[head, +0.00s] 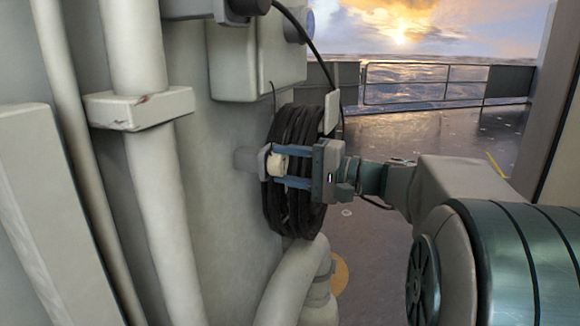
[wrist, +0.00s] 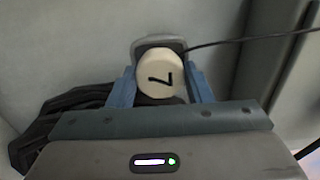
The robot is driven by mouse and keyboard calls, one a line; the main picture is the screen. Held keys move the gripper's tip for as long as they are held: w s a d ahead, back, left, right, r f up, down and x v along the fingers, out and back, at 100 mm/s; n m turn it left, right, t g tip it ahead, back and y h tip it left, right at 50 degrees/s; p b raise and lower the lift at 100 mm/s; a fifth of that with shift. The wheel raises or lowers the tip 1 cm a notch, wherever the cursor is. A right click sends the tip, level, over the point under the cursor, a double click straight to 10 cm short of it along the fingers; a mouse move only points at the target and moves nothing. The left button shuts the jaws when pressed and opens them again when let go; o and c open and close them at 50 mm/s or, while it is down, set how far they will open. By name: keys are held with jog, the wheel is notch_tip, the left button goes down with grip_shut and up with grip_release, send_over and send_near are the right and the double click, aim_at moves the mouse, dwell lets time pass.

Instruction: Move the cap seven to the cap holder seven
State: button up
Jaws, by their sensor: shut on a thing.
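Cap seven (wrist: 160,75) is a small white round cap with a black 7 on its face. My gripper (wrist: 162,84) has its two blue fingers shut on the cap's sides in the wrist view. In the head view my gripper (head: 280,164) reaches left to the wall, with the pale cap (head: 276,165) between its fingers. A grey bracket-like piece (wrist: 155,44) shows right behind the cap; I cannot tell whether it is the cap holder seven or whether the cap touches it.
A coil of black hose (head: 292,215) hangs on the wall around my fingers. A thin black cable (wrist: 250,40) runs past the cap. Thick pipes (head: 160,200) stand at the left, and a grey box (head: 255,60) is above. Open deck (head: 440,140) lies to the right.

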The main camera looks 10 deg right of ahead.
jog(key=shift+w+a, duration=0.1)
jog(key=shift+a, duration=0.1)
jog(key=o, duration=1.4)
jog(key=shift+c, duration=0.2)
jog(key=v, duration=1.4)
jog(key=s+a+f+n+g+h+p, duration=0.1)
jog(key=s+a+f+g+h+p, duration=0.25)
jog(key=a, duration=0.25)
jog(key=s+a+f+g+h+p, duration=0.2)
jog(key=a+f+g+p, duration=0.15)
jog(key=a, duration=0.25)
jog(key=s+d+f+n+h+p, duration=0.1)
jog(key=s+f+n+h+p, duration=0.2)
jog(key=s+n+h+p, duration=0.3)
jog(key=s+h+p, duration=0.1)
jog(key=h, duration=0.2)
jog(key=shift+s+d+g, duration=0.2)
jog(key=shift+d+g, duration=0.05)
jog(key=shift+g, duration=0.15)
